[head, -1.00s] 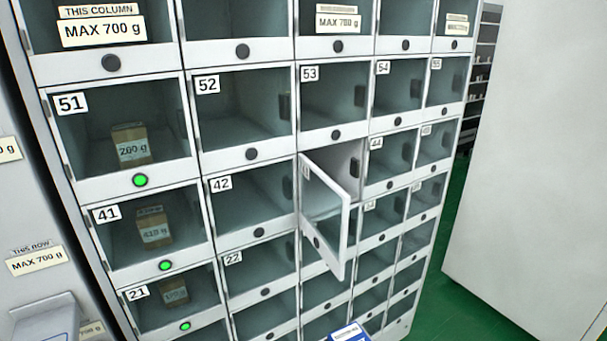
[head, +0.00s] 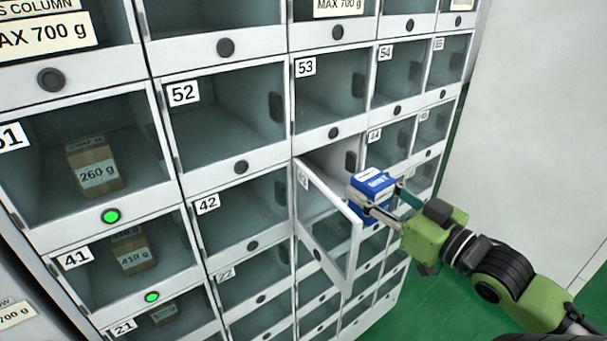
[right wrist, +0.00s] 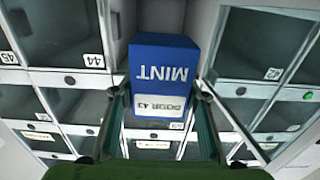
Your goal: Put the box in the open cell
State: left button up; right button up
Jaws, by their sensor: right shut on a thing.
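The blue box (head: 370,187) is marked MINT, and in the right wrist view the box (right wrist: 165,65) shows a white label reading DOOR 43, upside down. My right gripper (head: 382,197) is shut on it, one finger on each side. The open cell (head: 332,160) lies between cells 42 and 44, under 53. Its door (head: 325,225) is swung out toward me, hinged on the left. The box is in front of the cabinet, right of the door's free edge. The box and door hide part of the cell. My left gripper is out of view.
Closed glass-front cells surround the opening. Cells 51 and 41 hold brown boxes, marked 260 g (head: 95,168) and 410 g (head: 133,252), with green lights lit. A plain white panel (head: 530,120) stands at the right. Green floor (head: 425,300) shows below.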

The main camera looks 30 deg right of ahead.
jog(key=w+a+p, duration=0.1)
jog(key=w+p, duration=0.3)
jog(key=w, duration=1.4)
jog(key=f+p, duration=0.1)
jog(key=f, duration=0.2)
jog(key=f+p, duration=0.1)
jog(key=f, duration=0.2)
jog(key=shift+s+a+f, duration=0.2)
jog(key=shift+f, duration=0.05)
jog(key=shift+w+f, duration=0.1)
jog(key=shift+w, duration=0.1)
jog(key=shift+f, duration=0.2)
jog(key=o, duration=1.2)
jog(key=shift+f, duration=0.1)
